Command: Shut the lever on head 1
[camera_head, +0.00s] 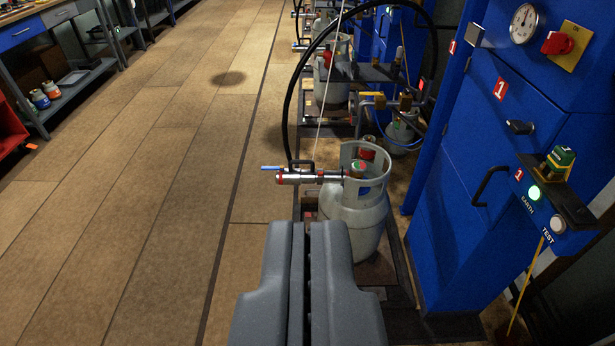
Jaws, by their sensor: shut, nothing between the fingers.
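The filling head (310,177) is a silver and red cylinder lying sideways at the collar of a grey gas cylinder (352,215). A small blue lever (271,168) sticks out to the left at the head's left end. A black hose runs up from the head in a wide arc. The nearest blue cabinet (458,180) carries red number 1 labels. My gripper (305,226) is shut and empty in the lower middle of the view. Its tips appear just below the head in the picture, apart from the lever. The cylinder's lower left side is partly hidden behind my gripper.
More grey cylinders (334,80) and heads stand in a row behind. A workbench (45,75) stands far left. The wooden floor (150,200) at left is clear.

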